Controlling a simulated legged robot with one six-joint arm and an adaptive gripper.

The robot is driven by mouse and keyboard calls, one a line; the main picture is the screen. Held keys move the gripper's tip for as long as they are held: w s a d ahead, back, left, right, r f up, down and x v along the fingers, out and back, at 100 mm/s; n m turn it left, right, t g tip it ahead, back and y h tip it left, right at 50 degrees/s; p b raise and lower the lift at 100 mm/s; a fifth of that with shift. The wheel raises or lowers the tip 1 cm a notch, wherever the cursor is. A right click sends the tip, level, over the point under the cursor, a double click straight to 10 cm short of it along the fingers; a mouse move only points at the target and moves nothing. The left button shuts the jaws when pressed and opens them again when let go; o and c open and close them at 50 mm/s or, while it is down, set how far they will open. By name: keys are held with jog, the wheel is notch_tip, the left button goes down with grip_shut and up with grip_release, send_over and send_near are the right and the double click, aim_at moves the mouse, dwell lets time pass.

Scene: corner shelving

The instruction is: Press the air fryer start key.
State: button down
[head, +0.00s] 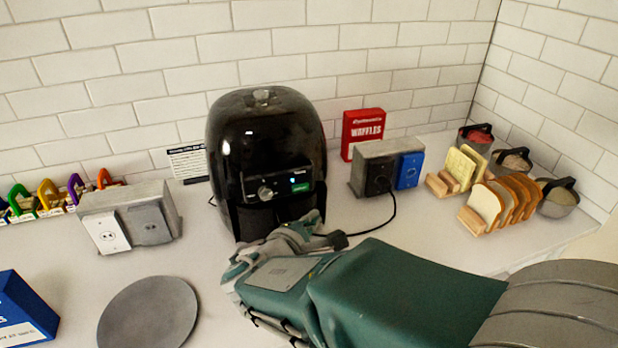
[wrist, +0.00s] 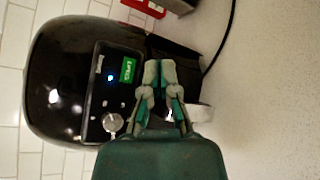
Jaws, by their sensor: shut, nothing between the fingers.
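The black air fryer (head: 262,130) stands upright against the tiled wall in the head view. Its front panel has a silver knob (head: 265,193), a small blue light and a green key (head: 300,187) with lettering. In the wrist view the air fryer (wrist: 75,85) appears turned on its side, with the green key (wrist: 127,70) and the knob (wrist: 112,122) left of my fingers. My gripper (wrist: 160,72) is shut and empty. In the head view my gripper (head: 305,225) is in front of the fryer, below the panel. I cannot tell whether it touches the fryer.
A grey outlet box (head: 375,160) with a plugged-in black cord stands right of the fryer, before a red waffles box (head: 362,128). Bread racks (head: 490,230) are farther right. Another outlet box (head: 130,222) stands left. A grey disc (head: 148,315) lies on the counter at front left.

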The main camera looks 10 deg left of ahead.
aim_at(307, 189)
jog(key=shift+w+a, duration=0.55)
jog(key=shift+w, duration=0.3)
jog(key=shift+w+a, duration=0.55)
jog(key=shift+w, duration=0.3)
jog(key=shift+w+a, duration=0.55)
jog(key=shift+w, duration=0.3)
jog(key=shift+w+a, duration=0.15)
jog(key=shift+w, duration=0.15)
jog(key=shift+w+a, duration=0.15)
jog(key=shift+w, duration=0.15)
jog(key=shift+s, duration=0.1)
jog(key=shift+s+d, duration=0.4)
jog(key=shift+s, duration=0.15)
jog(key=s+d, duration=0.1)
jog(key=s, duration=0.2)
jog(key=s+d, duration=0.1)
jog(key=shift+s+d, duration=0.15)
jog(key=shift+d, duration=0.15)
dwell(0.4)
